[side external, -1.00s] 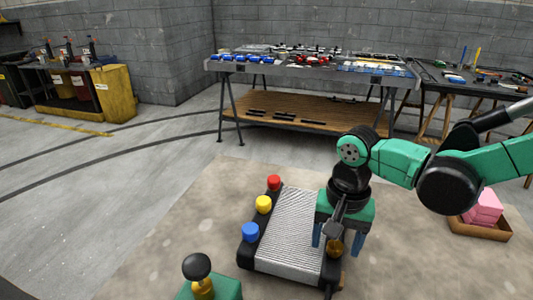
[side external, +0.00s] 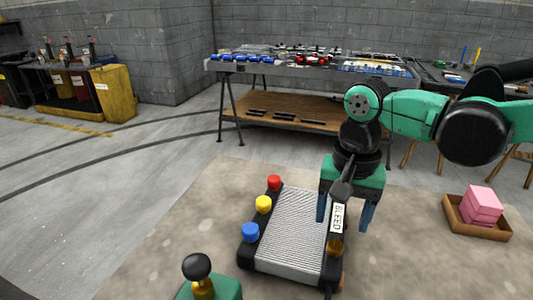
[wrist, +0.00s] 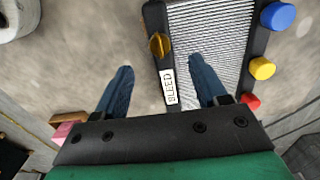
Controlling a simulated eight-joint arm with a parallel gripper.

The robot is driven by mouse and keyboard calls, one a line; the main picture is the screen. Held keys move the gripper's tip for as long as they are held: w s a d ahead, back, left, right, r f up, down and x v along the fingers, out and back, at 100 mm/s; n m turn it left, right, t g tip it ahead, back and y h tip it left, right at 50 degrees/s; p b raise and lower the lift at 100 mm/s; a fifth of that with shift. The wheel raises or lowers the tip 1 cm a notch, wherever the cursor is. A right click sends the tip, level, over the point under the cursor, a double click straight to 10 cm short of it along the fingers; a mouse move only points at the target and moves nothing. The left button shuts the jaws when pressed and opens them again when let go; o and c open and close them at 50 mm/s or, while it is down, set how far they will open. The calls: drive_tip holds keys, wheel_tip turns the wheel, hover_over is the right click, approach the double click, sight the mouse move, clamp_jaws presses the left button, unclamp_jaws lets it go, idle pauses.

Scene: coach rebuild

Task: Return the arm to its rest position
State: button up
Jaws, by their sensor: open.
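My gripper (side external: 345,213) is open and empty above the right edge of a ribbed grey panel (side external: 290,225) with black side rails. Its two blue fingers also show spread apart in the wrist view (wrist: 160,88). In the wrist view the label (wrist: 169,86) and the knob (wrist: 159,45) show between the fingers, with no finger seen touching the knob. Red (side external: 274,182), yellow (side external: 263,204) and blue (side external: 250,231) caps line the left rail.
A wooden tray (side external: 452,222) with pink blocks (side external: 482,204) stands at the right. A green base with a black-balled lever (side external: 197,267) is at the front left. A loaded workbench (side external: 300,105) stands behind. The floor at left is open.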

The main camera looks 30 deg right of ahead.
drive_tip(key=d+r+n+t, duration=0.1)
drive_tip(key=d+n+t, duration=0.6)
drive_tip(key=d+n, duration=0.1)
drive_tip(key=shift+d+n, duration=0.3)
drive_tip(key=shift+n, duration=0.3)
